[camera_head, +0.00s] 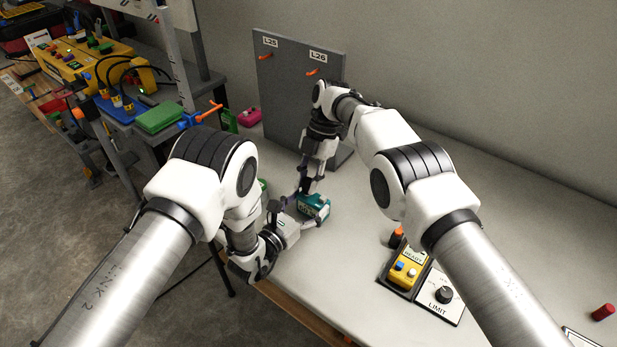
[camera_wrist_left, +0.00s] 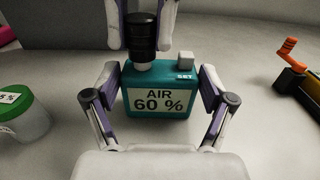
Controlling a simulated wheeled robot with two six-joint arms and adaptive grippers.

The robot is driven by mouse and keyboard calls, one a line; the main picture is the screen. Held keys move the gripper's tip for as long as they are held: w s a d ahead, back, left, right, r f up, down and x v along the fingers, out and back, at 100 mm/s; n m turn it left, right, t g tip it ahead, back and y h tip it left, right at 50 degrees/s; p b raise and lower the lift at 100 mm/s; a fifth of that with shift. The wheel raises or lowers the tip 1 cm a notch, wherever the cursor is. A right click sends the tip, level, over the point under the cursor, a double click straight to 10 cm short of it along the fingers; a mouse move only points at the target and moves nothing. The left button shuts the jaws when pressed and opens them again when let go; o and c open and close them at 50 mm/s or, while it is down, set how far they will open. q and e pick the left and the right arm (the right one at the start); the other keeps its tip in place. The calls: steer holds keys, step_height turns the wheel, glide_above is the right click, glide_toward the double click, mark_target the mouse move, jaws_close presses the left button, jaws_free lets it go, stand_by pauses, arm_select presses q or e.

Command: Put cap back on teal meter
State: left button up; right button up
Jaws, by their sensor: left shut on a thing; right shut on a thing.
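The teal meter (camera_head: 316,208) stands on the table and shows in the left wrist view (camera_wrist_left: 160,104) with a screen reading "AIR 60 %" and a pale SET button. My left gripper (camera_head: 299,214) is shut on its two sides, also seen in the left wrist view (camera_wrist_left: 162,90). A black cap (camera_wrist_left: 141,38) stands upright over the white neck at the top left of the meter. My right gripper (camera_head: 304,187) points down from above, shut on the cap. I cannot tell whether the cap is fully seated.
A grey upright panel (camera_head: 295,75) with labels L25 and L26 stands behind. A yellow meter (camera_head: 404,270) and a LIMIT dial plate (camera_head: 441,297) lie at the right front. A red cylinder (camera_head: 603,312) is at far right. A green-and-white jar (camera_wrist_left: 22,118) is left of the meter.

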steer(key=shift+f, duration=0.65)
stand_by(0.3)
steer(key=o, duration=0.8)
step_height(320, 180, up, 10)
steer(key=shift+f, duration=0.1)
arm_select(q)
steer(key=o, duration=1.5)
steer(key=shift+o, duration=0.2)
steer(key=v, duration=1.2)
